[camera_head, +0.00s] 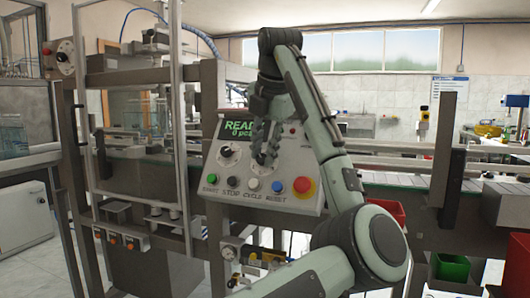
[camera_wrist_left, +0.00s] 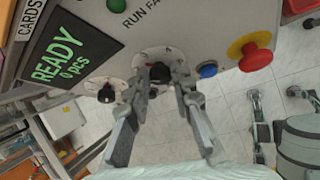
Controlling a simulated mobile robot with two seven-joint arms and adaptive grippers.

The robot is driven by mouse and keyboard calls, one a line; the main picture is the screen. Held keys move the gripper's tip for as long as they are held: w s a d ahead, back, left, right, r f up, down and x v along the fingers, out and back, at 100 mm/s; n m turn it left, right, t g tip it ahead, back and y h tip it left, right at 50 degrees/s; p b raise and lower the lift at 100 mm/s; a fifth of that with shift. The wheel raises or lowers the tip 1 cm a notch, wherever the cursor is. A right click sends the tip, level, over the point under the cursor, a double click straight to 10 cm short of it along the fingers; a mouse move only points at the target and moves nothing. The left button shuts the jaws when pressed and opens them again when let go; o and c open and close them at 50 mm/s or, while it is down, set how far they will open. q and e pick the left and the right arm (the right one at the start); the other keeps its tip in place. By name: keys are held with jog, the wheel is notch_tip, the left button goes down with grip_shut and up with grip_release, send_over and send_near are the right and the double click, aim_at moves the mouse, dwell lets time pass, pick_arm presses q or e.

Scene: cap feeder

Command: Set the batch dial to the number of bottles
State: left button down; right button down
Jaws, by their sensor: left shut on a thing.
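The sloped control panel (camera_head: 300,172) faces me, with a green display (camera_head: 237,130) reading READY and 0 pcs. My left gripper (camera_head: 265,148) is at the right-hand dial, hiding most of it in the head view. In the left wrist view, the fingers of my left gripper (camera_wrist_left: 162,80) are shut on the black dial knob (camera_wrist_left: 159,71), over a pale marked plate. A second black dial knob (camera_wrist_left: 105,94) sits free nearer the display; it also shows in the head view (camera_head: 227,152). The dial marks are too small to read. I cannot make out any bottles clearly.
Green (camera_head: 212,179), black, white and blue buttons line the panel's lower edge. A red mushroom button on a yellow base (camera_head: 304,186) is close to my left forearm. A metal frame post (camera_head: 212,120) stands left. A conveyor (camera_head: 385,180) runs behind; red and green bins (camera_head: 451,268) are lower right.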

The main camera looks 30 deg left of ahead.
pick_arm(q)
jog(key=n+h, duration=0.3)
jog(key=shift+a+n, duration=0.3)
dwell(0.4)
jog(key=c, duration=1.3)
grip_release()
jog(key=shift+r, duration=0.15)
jog(key=v, duration=1.2)
jog(key=shift+s, duration=0.2)
jog(key=shift+a+f, duration=0.1)
jog(key=shift+f, duration=0.1)
